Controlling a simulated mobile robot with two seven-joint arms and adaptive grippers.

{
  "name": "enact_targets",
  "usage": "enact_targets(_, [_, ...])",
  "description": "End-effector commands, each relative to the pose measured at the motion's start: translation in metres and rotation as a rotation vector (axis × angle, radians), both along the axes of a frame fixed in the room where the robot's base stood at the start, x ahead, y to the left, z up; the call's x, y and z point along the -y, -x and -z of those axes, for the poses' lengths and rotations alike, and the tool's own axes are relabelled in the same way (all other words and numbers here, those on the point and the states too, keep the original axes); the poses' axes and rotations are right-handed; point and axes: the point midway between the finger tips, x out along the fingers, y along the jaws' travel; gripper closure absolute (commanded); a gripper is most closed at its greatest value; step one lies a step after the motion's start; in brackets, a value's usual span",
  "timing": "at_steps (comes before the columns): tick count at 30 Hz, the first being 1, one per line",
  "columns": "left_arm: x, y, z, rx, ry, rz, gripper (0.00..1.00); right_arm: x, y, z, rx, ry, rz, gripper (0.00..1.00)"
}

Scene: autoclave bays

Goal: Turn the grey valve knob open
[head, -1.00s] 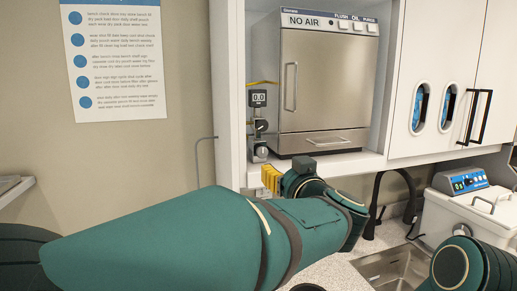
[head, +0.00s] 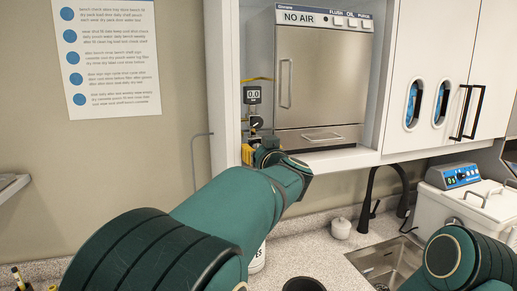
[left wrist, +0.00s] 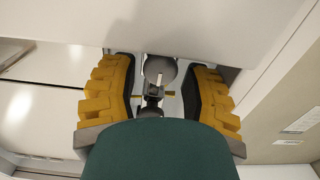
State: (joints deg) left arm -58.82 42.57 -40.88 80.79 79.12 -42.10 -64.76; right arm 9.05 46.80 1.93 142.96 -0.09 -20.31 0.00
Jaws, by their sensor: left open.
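The grey valve knob (left wrist: 161,70), round with a pale pointer bar, shows in the left wrist view between the fingers of my left gripper (left wrist: 162,82). The yellow-padded fingers are apart, one on each side of the knob, with a gap visible at both sides. In the head view my left gripper (head: 254,152) is at the left post of the autoclave bay, just below a small black dial (head: 256,121), and hides the grey knob there. My right gripper is out of view; only part of my right arm shows at lower right.
A steel autoclave (head: 318,80) marked NO AIR stands in the bay, with a 0.0 display (head: 252,94) at its left. White cabinet doors (head: 437,75), a black tap (head: 374,195), a sink (head: 388,262) and a bath unit (head: 470,200) are to the right.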

Motion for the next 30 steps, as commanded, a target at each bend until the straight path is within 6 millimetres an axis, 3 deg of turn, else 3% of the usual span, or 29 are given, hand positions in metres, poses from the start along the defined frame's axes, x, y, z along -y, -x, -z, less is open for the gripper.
enact_targets(10, [-0.0008,-0.0033,0.0003,0.000,0.000,0.000,0.53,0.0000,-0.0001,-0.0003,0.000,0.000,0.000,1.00])
enact_targets(11, [-0.0008,-0.0033,0.0003,0.000,0.000,0.000,0.58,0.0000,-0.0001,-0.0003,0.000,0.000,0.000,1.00])
enact_targets(12, [-0.0008,-0.0033,0.0003,0.000,0.000,0.000,0.72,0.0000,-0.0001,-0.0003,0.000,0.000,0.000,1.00])
enact_targets(15, [-0.0007,-0.0032,0.0003,0.000,0.000,0.000,1.00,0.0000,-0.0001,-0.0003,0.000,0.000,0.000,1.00])
enact_targets(25, [-0.0015,-0.0034,-0.0003,0.004,0.010,0.000,1.00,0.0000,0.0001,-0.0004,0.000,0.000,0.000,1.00])
enact_targets(30, [-0.0027,-0.0037,-0.0001,0.039,0.121,-0.001,1.00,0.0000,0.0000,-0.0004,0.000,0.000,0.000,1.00])
